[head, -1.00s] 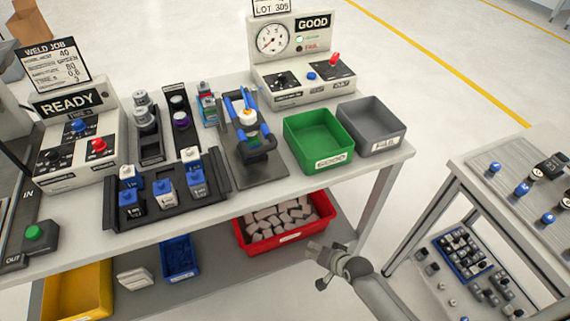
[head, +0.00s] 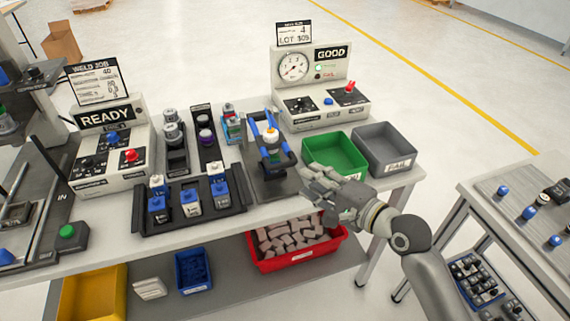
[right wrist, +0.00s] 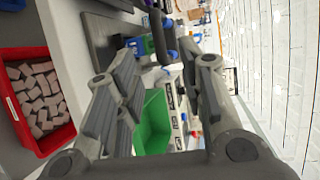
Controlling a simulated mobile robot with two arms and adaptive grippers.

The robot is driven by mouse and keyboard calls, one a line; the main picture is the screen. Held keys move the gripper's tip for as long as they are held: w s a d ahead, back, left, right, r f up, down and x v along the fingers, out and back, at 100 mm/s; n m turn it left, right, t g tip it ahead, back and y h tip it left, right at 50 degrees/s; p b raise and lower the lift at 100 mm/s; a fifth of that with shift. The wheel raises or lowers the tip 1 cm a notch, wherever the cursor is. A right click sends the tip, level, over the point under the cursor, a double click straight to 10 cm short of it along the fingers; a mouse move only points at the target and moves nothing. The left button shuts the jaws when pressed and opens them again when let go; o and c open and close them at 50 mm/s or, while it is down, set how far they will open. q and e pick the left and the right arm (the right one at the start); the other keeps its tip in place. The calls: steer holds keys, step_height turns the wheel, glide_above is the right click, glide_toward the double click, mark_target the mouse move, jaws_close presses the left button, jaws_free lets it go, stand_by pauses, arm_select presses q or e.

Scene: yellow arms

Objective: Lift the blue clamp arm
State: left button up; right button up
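My left gripper is not in view.
A green bin (head: 335,152) and a grey bin (head: 384,150) stand right of the fixture. A black rack (head: 190,211) with blue and white parts is to the left. A gauge box (head: 318,107) stands behind. A red bin (head: 296,255) of blocks is on the lower shelf.

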mark_target(284, 165)
steer(key=p+x, duration=0.1)
steer(key=x, duration=0.9)
steer(key=shift+w+a+f, duration=0.1)
steer(key=shift+w+a, duration=0.05)
steer(key=shift+w, duration=0.1)
steer(key=shift+c, duration=0.2)
jaws_close()
